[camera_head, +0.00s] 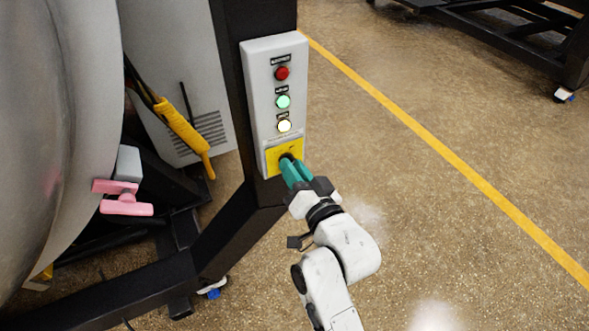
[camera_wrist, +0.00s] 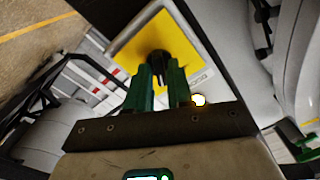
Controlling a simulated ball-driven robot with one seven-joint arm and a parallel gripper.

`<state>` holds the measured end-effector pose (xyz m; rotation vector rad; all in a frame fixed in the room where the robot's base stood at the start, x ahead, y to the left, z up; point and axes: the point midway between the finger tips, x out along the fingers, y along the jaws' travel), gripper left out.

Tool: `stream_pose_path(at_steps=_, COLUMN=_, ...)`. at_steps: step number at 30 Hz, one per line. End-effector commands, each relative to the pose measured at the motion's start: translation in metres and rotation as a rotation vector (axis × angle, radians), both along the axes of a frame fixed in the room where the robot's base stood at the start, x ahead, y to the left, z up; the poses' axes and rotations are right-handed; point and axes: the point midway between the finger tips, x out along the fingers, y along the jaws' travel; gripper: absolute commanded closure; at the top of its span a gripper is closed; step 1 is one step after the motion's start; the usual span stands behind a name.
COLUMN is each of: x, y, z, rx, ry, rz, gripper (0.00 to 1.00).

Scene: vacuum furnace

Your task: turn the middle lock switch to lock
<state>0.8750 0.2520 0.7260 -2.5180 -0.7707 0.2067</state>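A black rotary switch knob (camera_wrist: 158,60) sits on a yellow plate (camera_wrist: 190,48) at the bottom of the white control panel (camera_head: 261,85). The plate also shows in the head view (camera_head: 272,160). My gripper (camera_head: 288,165) reaches the plate from the lower right, with teal fingers pointing at it. In the wrist view the fingers (camera_wrist: 160,75) stand slightly apart, one on each side of the knob. I cannot tell whether they touch it. The fingers partly hide the knob, and its setting is not readable.
Above the plate are a red button (camera_head: 282,73), a green button (camera_head: 283,101) and a lit whitish button (camera_head: 284,125). A pink handle (camera_head: 125,197) and a yellow-handled tool (camera_head: 183,128) are to the left.

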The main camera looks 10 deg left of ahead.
Motion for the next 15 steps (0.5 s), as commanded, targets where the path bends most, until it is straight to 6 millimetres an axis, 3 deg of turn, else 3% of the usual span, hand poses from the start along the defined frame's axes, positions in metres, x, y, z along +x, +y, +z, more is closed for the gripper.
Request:
stream_pose_path(at_steps=6, x=-0.0001, y=-0.0002, z=0.0000, rx=0.000, ry=0.000, rz=0.000, gripper=1.00)
stream_pose_path(at_steps=15, x=0.0000, y=-0.0003, z=-0.0002, rx=-0.002, ry=-0.001, rz=0.000, gripper=1.00)
